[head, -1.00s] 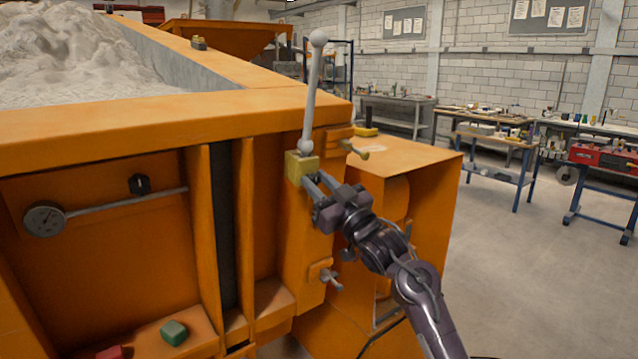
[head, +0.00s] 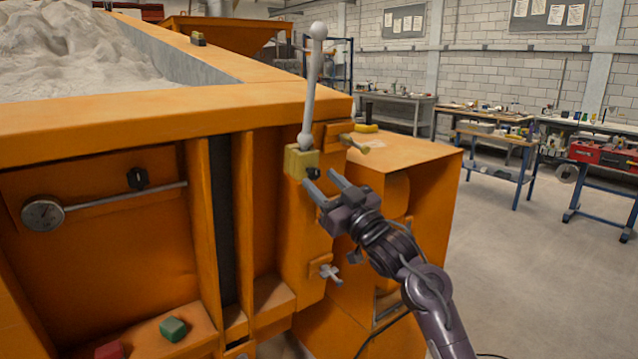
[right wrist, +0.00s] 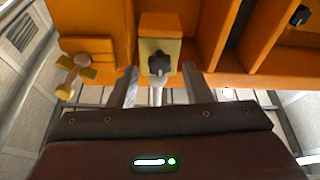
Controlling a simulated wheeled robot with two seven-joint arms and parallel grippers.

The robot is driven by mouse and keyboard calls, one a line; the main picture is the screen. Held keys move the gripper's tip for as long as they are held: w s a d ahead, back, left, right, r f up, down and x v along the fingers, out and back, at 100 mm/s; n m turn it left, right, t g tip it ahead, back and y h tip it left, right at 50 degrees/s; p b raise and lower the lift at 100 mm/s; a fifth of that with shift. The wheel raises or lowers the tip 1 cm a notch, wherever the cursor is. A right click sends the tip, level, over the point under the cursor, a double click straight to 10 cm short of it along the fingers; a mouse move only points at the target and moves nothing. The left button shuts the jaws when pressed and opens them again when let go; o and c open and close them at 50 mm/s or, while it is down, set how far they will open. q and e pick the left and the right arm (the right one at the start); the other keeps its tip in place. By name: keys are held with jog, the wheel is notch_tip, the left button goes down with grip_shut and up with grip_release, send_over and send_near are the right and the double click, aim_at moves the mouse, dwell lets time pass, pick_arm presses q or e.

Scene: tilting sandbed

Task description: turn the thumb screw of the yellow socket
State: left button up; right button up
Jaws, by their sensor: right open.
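The yellow socket (head: 297,163) sits on the front corner post of the orange sandbed frame, with a pale ball-topped lever (head: 312,85) standing upright in it. Its black thumb screw (head: 314,173) faces my right gripper (head: 319,178). In the right wrist view, the picture is upside down: the socket (right wrist: 164,47) and the black lobed thumb screw (right wrist: 159,64) show between my two fingers (right wrist: 160,85), with the lever (right wrist: 157,96) below. My right gripper is open and empty, its fingers apart from the screw. My left gripper is not in view.
A brass-coloured wing screw (head: 354,144) is right of the socket. A grey wing screw (head: 331,274) is lower on the post.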

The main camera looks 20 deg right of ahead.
jog(key=b+v, duration=0.1)
jog(key=v, duration=0.4)
jog(key=shift+s+f+b, duration=0.15)
jog(key=shift+s+b, duration=0.1)
jog(key=shift+b, duration=0.1)
jog(key=shift+d, duration=0.1)
